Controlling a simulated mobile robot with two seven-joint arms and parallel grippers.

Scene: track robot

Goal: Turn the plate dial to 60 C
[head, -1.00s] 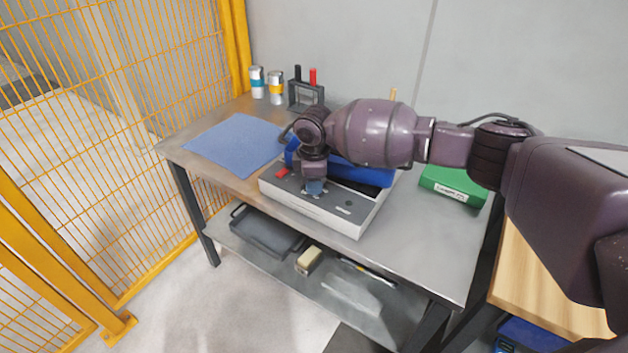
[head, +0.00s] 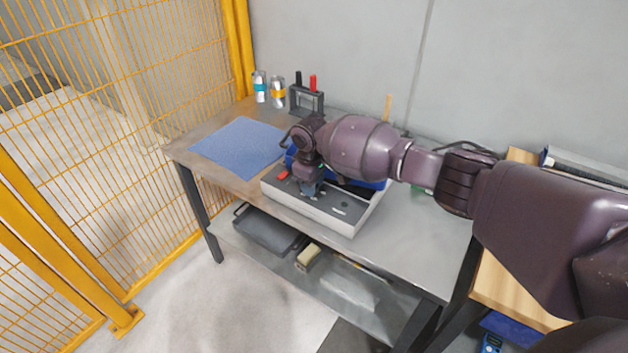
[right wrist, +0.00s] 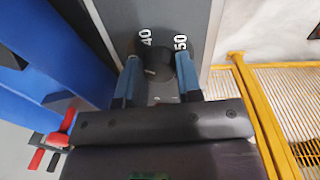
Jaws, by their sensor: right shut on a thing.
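The plate device (head: 335,216) is a low white box with a grey top panel and a blue part at its back, on the metal table. In the right wrist view, its dark round dial (right wrist: 157,68) sits on the grey panel, with the printed numbers 40 and 50 beyond it. A light mark shows on the dial, but its exact reading cannot be told. My right gripper (right wrist: 156,80) is shut on the dial, a blue finger on each side. In the head view, my right gripper (head: 310,188) points down at the panel and hides the dial. My left gripper is not in view.
A blue mat (head: 238,147) lies left of the device. Two cans (head: 278,93) and a dark rack (head: 306,99) with red and black handles stand at the back. A yellow mesh fence (head: 110,130) closes the left side. The table's front right is clear.

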